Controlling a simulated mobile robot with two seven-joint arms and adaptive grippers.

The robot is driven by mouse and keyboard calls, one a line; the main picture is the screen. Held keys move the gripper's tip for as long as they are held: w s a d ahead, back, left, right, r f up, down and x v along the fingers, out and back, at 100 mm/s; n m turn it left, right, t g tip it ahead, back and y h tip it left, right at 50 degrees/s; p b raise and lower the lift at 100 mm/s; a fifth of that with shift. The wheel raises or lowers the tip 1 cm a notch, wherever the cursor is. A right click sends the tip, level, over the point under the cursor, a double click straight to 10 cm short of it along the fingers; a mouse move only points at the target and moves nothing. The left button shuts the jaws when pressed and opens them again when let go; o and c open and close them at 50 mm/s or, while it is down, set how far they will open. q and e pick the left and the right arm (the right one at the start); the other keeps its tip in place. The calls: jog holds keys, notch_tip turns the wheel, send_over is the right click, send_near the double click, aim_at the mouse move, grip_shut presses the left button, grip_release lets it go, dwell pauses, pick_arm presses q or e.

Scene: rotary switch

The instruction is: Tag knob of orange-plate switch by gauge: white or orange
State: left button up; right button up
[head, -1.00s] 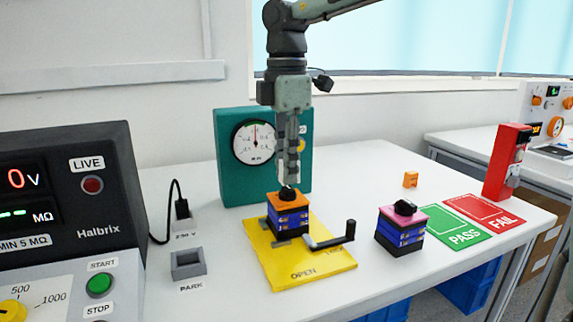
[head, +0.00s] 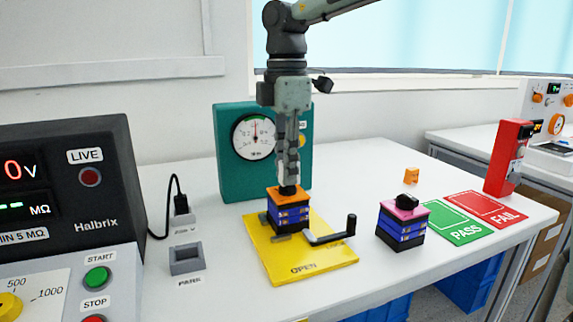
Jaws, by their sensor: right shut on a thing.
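The orange-plate switch (head: 289,212) stands upright on the yellow fixture plate (head: 325,265), with a black crank handle (head: 334,234) beside it. My right gripper (head: 288,180) points straight down and is shut on the black knob on top of the orange plate; the fingers hide most of the knob. The gauge (head: 254,137) is a white dial on the teal box (head: 225,170) behind; its needle points about straight up. A pink-plate switch (head: 402,226) with a black knob stands to the right. A small orange tag (head: 411,175) lies farther back. My left gripper is not in view.
Green PASS (head: 455,224) and red FAIL (head: 487,209) mats lie at the right, by a red device (head: 508,158). The Halbrix tester (head: 65,190) fills the left. A grey PARK holder (head: 187,258) and black plug (head: 181,204) sit between tester and fixture.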

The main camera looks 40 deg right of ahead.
jog(key=shift+f, duration=0.2)
jog(key=o, duration=0.9)
jog(key=shift+o, duration=0.2)
jog(key=shift+r, duration=0.1)
notch_tip(320, 180, up, 12)
